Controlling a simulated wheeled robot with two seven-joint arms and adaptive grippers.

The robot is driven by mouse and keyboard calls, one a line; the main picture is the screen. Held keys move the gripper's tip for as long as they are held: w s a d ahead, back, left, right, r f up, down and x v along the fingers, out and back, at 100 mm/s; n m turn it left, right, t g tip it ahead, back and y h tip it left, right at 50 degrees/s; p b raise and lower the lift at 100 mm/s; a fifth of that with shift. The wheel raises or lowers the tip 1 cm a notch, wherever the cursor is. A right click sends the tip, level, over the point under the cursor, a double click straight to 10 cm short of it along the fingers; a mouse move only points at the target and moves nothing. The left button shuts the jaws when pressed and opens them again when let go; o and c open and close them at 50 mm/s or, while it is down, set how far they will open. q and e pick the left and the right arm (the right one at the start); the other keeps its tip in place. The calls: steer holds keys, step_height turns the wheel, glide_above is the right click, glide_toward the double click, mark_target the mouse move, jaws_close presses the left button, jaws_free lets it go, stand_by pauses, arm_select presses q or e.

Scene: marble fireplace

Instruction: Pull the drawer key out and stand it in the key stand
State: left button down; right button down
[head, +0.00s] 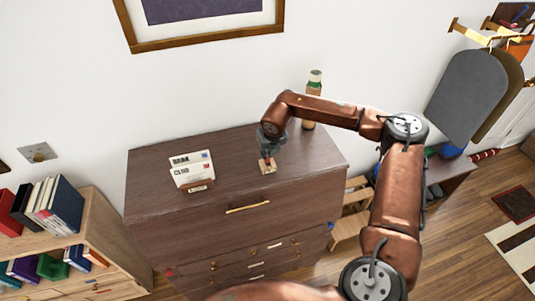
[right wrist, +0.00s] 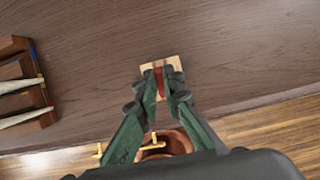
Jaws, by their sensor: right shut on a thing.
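The key stand (head: 268,166), a small light wooden block, sits on the dark wooden dresser top, and it also shows in the right wrist view (right wrist: 173,62). My right gripper (head: 268,151) is directly over the stand, pointing down. In the right wrist view its green fingers (right wrist: 164,92) are shut on the red key (right wrist: 159,80). The key's red part lies between the fingertips and overlaps the stand in the picture. Its lower end is hidden, so I cannot tell whether it is seated or just above. My left gripper is not in view.
A letter holder (head: 196,188) with envelopes stands left of the stand on the dresser (head: 231,152). A bottle (head: 313,88) stands at the back right. The dresser front has a brass handle (head: 248,207). Free top surface lies around the stand.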

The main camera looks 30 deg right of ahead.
steer(key=c, duration=2)
jaws_free()
step_height(320, 180, up, 9)
steer(key=p, duration=0.3)
